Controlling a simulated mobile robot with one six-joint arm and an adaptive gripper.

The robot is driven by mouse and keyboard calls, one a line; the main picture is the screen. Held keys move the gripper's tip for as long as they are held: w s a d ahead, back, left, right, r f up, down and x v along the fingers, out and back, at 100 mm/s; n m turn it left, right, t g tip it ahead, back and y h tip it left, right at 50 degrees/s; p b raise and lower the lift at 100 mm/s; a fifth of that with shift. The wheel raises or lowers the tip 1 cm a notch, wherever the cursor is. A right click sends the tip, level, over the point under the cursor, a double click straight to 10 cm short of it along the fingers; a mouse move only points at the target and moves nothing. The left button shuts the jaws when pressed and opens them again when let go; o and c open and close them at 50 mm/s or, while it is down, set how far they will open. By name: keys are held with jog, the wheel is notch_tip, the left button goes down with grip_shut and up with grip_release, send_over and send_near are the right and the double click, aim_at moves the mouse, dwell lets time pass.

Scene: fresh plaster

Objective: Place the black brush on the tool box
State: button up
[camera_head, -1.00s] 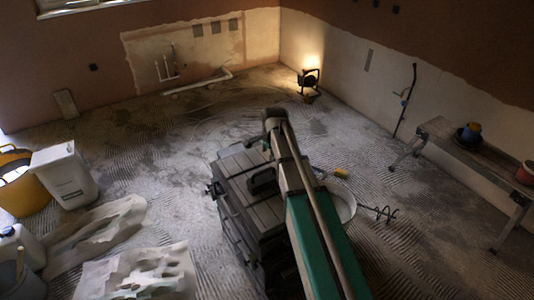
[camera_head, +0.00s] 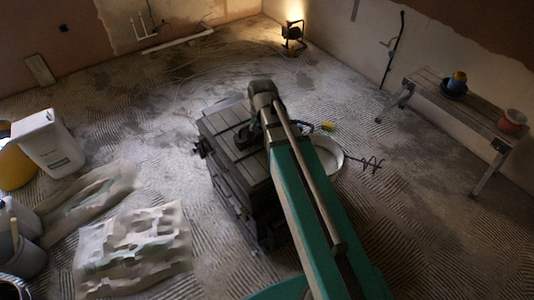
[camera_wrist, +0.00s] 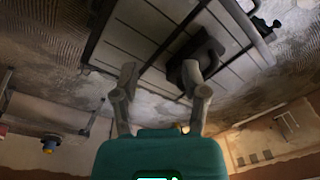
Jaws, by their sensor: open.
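The tool box (camera_head: 223,121) is a large dark box with a ribbed grey lid. It stands on the floor in the middle of the head view, partly behind my arm. Its lid (camera_wrist: 130,48) also fills much of the upper wrist view. A black object (camera_wrist: 185,72) with a raised, looped part lies on the lid; it also shows in the head view (camera_head: 246,134). I cannot tell whether it is the black brush or the box's handle. My gripper (camera_wrist: 160,78) is open and empty over the lid, its right finger close to the black object. The gripper is hidden in the head view.
A white bucket (camera_head: 327,157) stands right of the tool box, near a wire mixing paddle (camera_head: 366,163). A bench (camera_head: 460,108) carrying pots stands at right. A white bin (camera_head: 48,143), crumpled sacks (camera_head: 135,250) and buckets lie at left. Floor behind the box is mostly clear.

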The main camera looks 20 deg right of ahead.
jog(key=s+n+g, duration=0.1)
jog(key=s+n, duration=0.5)
jog(key=s, duration=0.4)
jog(key=shift+a, duration=0.2)
